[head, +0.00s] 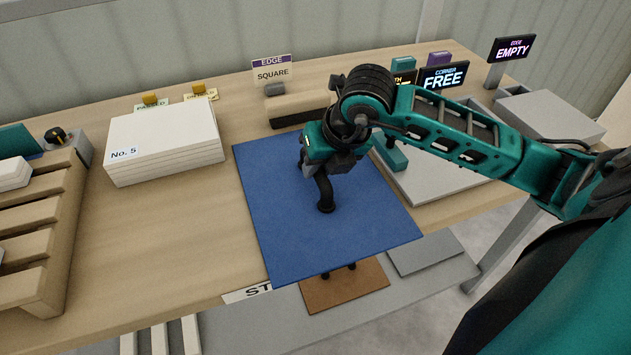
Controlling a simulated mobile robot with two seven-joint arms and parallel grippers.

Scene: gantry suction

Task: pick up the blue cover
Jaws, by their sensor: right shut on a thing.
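The blue cover (275,225) is a flat blue square sheet in the middle of the head view, its near edge reaching past the table's front edge. My right gripper (328,172) is over the middle of the cover. It is shut on a black suction tool (325,192), whose round foot meets the top of the cover. The fingertips are partly hidden by the wrist, and I cannot tell whether the cover is lifted clear of the table. My left gripper is not in view.
A white stack marked No. 5 (165,145) stands left of the cover. A wooden rack (40,240) is at far left. An EDGE SQUARE sign (272,73) stands behind. A grey plate (440,180) lies right. A brown board (345,290) lies below the front edge.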

